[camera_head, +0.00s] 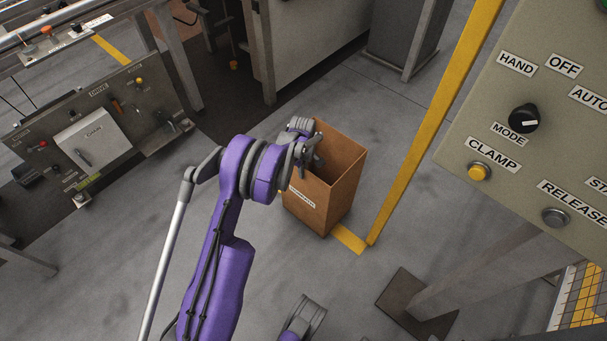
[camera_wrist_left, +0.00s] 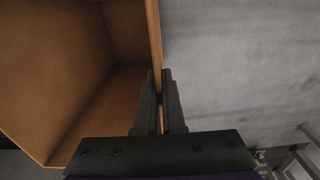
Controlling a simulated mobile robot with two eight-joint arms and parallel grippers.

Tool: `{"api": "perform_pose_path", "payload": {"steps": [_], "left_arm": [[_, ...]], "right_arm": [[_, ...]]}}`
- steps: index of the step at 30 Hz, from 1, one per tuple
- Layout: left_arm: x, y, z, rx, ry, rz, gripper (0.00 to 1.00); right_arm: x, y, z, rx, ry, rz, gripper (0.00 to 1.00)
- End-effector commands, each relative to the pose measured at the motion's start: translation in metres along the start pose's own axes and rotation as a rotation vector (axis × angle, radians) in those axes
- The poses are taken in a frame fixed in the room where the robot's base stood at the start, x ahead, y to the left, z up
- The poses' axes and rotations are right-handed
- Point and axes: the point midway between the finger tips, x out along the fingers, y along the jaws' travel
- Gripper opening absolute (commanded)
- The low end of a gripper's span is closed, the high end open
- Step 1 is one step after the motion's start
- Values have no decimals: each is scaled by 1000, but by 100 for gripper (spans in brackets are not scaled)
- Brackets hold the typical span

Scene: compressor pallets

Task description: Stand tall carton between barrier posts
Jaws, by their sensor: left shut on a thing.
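The tall brown carton (camera_head: 340,192) is open at the top and looks upright, in the middle of the head view. A white label shows on its near side. My left gripper (camera_head: 316,160) is at its top rim. In the left wrist view the two fingers (camera_wrist_left: 160,80) are shut on one thin carton wall (camera_wrist_left: 154,35), with the empty-looking inside to the left. A yellow post (camera_head: 432,125) rises just right of the carton. A second post is not clear to me. I cannot tell whether the carton's base touches the floor.
A yellow floor strip (camera_head: 348,239) lies by the carton's base and the post's foot. A control panel (camera_head: 540,130) with a knob and buttons fills the right. A machine panel (camera_head: 90,145) stands at the left.

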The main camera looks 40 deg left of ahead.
Motion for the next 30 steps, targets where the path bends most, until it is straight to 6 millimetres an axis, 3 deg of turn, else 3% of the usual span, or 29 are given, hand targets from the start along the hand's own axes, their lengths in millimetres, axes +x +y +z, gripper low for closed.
{"api": "perform_pose_path", "payload": {"steps": [2, 13, 15, 19, 30], "left_arm": [[10, 0, 0, 0, 0, 1, 0], [14, 0, 0, 0, 0, 0, 0], [14, 0, 0, 1, 0, 0, 15], [13, 0, 0, 1, 0, 0, 36], [7, 0, 0, 1, 0, 0, 36]], "right_arm": [[3, 0, 1, 0, -1, 0, 50], [6, 0, 1, 0, -1, 0, 50], [6, 0, 1, 0, -1, 0, 50], [5, 0, 1, 0, -1, 0, 50], [0, 0, 0, 0, 0, 0, 50]]}}
